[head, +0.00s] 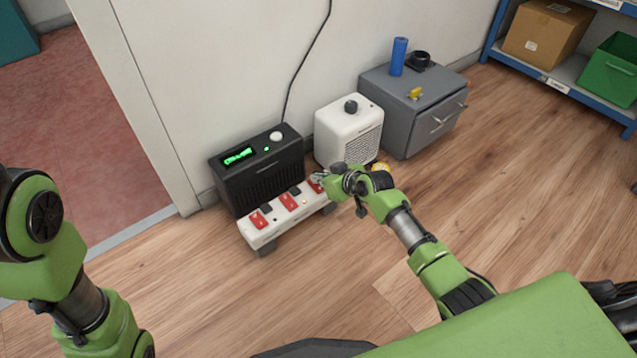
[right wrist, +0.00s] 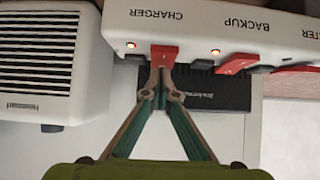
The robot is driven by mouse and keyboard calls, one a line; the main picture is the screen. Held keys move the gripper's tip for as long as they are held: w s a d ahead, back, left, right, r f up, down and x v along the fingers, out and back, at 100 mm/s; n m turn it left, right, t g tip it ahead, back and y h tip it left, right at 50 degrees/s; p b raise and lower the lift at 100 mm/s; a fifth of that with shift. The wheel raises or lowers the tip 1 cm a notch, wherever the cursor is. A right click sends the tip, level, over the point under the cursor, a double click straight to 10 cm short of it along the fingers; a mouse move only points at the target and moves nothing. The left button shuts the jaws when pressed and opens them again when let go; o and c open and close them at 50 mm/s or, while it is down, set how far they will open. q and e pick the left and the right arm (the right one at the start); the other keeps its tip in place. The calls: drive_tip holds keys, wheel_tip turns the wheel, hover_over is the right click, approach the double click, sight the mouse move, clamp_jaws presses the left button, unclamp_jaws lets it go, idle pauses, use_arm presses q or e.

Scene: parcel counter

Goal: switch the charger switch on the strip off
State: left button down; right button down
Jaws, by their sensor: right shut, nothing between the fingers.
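A white power strip (head: 268,234) with red rocker switches stands low in front of a black box. In the right wrist view the strip (right wrist: 210,22) appears upside down, with the labels CHARGER and BACKUP. The red charger switch (right wrist: 164,55) has a lit orange lamp (right wrist: 131,44) beside it. The backup switch (right wrist: 236,63) also has a lit lamp. My right gripper (right wrist: 162,78) is shut and empty, its fingertips at the charger switch; I cannot tell whether they press it. In the head view, my right gripper (head: 322,179) covers the strip's right end. My left gripper is out of view.
The black box (head: 259,172) with a green display stands behind the strip. A white heater-like box (head: 348,134) stands beside it, close to my right gripper. A grey cabinet (head: 405,105) and a shelf (head: 560,82) are farther right. Wooden floor (head: 330,285) in front is clear.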

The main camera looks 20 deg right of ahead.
drive_tip(key=shift+w+f, duration=0.1)
drive_tip(key=shift+f, duration=0.05)
idle(0.3)
drive_tip(key=shift+a+f, duration=0.1)
drive_tip(key=shift+f, duration=0.05)
drive_tip(key=shift+w+a, duration=0.1)
drive_tip(key=shift+w, duration=0.2)
drive_tip(key=shift+w+a, duration=0.1)
drive_tip(key=shift+w, duration=0.35)
